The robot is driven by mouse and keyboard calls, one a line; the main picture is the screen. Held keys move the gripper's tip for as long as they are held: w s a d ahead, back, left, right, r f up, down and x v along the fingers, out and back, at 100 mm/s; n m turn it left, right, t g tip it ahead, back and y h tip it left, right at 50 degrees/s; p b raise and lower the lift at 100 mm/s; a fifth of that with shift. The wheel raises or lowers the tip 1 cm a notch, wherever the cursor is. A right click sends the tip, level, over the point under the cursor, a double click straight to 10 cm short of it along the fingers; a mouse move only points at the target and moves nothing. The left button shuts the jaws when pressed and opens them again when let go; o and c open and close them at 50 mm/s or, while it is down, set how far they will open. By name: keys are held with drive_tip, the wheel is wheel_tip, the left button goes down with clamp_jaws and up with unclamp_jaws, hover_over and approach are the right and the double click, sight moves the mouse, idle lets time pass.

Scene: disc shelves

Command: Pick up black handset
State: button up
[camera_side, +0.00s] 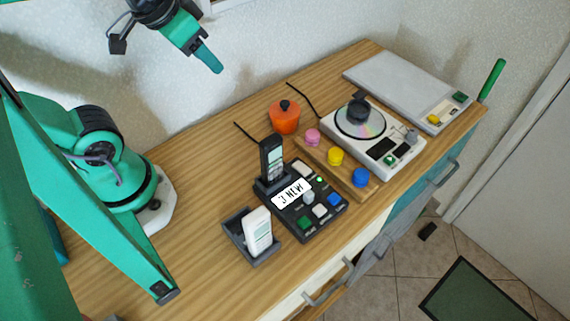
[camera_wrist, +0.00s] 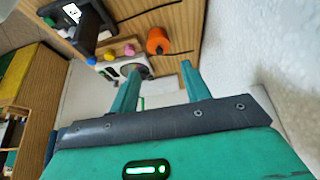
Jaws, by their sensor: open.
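The black handset (camera_side: 272,157) stands upright in the cradle at the left of a dark answering-machine base (camera_side: 320,214) on the wooden top. The base has a display reading "3 NEW" and several coloured buttons. My gripper (camera_side: 216,66) is high near the wall, above and left of the handset, well apart from it. In the wrist view its two green fingers (camera_wrist: 160,70) are spread with nothing between them.
A white handset (camera_side: 257,231) stands in a dark holder (camera_side: 236,234) in front of the black one. An orange pot (camera_side: 285,117), a wooden strip with coloured knobs (camera_side: 313,156), a disc player (camera_side: 404,150) and a grey scale-like device (camera_side: 398,82) stand behind and right. The left middle top is clear.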

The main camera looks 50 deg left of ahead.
drive_tip(key=w+d+f+g, duration=0.3)
drive_tip(key=d, duration=0.5)
drive_tip(key=g, duration=0.3)
hover_over(271, 151)
drive_tip(key=a, duration=0.1)
drive_tip(key=f, duration=0.2)
drive_tip(key=w+f, duration=0.1)
drive_tip(key=f, duration=0.1)
drive_tip(key=shift+a+f, duration=0.15)
drive_tip(key=shift+a, duration=0.05)
drive_tip(key=shift+f, duration=0.1)
drive_tip(key=shift+f, duration=1.25)
drive_tip(key=shift+d+f, duration=0.1)
drive_tip(key=shift+f, duration=2.5)
